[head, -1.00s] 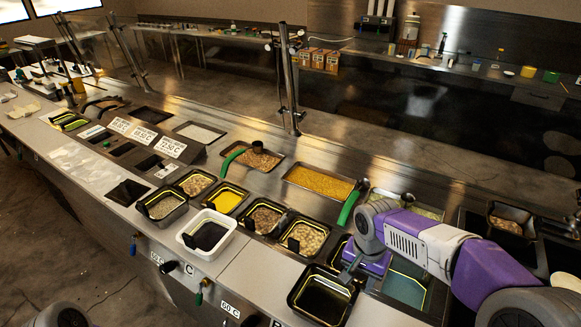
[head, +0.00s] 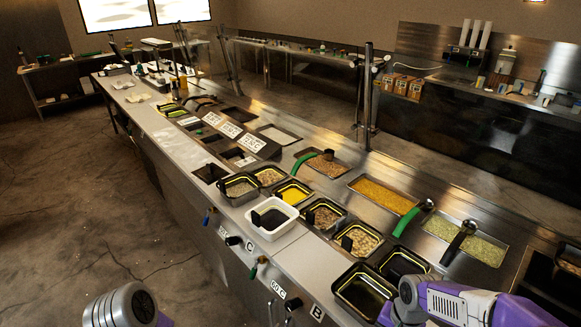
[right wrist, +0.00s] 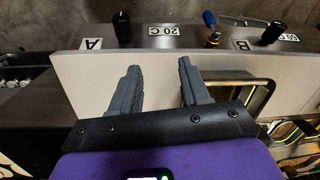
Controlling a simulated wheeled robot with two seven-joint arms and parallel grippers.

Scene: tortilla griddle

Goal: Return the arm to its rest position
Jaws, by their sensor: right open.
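My right arm (head: 455,303) shows in grey and purple at the lower right of the head view, over the near end of the counter. Its fingers cannot be made out there. In the right wrist view my right gripper (right wrist: 158,72) has two grey fingers spread apart with nothing between them. They are over the pale front ledge (right wrist: 85,80) of the counter, left of a dark yellow-lined pan (right wrist: 262,92). Part of my left arm (head: 125,305) shows at the bottom left of the head view, and its gripper is not visible.
A dark, yellow-rimmed pan (head: 363,291) lies close to my right arm. Food pans, a white tub (head: 272,218) and a ladle with a green handle (head: 405,222) line the counter. Knobs (right wrist: 122,27) stick out along its front. The floor (head: 70,190) at left is clear.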

